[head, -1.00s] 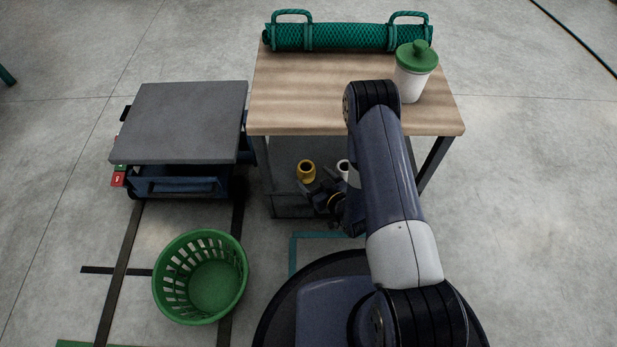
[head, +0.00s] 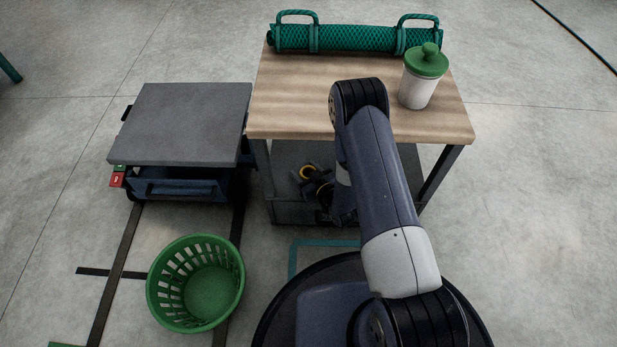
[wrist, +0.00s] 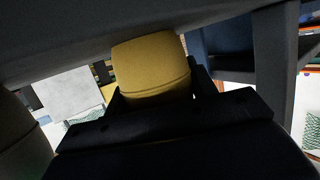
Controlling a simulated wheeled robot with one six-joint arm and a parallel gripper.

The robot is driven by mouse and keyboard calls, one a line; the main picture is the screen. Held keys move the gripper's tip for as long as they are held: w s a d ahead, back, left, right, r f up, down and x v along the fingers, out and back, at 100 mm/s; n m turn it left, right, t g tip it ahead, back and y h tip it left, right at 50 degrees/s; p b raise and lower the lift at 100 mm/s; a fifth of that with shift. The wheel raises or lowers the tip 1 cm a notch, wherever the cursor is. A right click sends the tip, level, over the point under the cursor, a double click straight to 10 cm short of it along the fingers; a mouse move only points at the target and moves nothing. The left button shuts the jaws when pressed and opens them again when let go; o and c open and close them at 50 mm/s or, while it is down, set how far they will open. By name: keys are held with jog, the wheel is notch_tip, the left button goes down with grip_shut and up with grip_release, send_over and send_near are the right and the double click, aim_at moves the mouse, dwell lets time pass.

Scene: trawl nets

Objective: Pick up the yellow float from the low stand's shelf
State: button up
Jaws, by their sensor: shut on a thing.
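The yellow float (wrist: 150,66) is between the fingers of my gripper (wrist: 152,98) in the wrist view. The gripper is shut on it. In the head view a small part of the yellow float (head: 307,171) shows beside my gripper (head: 315,180), at the low stand's grey shelf (head: 290,155) under the wooden top. My gripper and wrist hide most of the float there. I cannot tell whether the float still touches the shelf. The low stand's wooden top (head: 290,105) is above and behind the gripper.
A white cup with a green lid (head: 420,75) and a green net roll (head: 350,38) are on the wooden top. A grey-topped lift cart (head: 180,120) stands at the left.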

jog(key=c, duration=0.4)
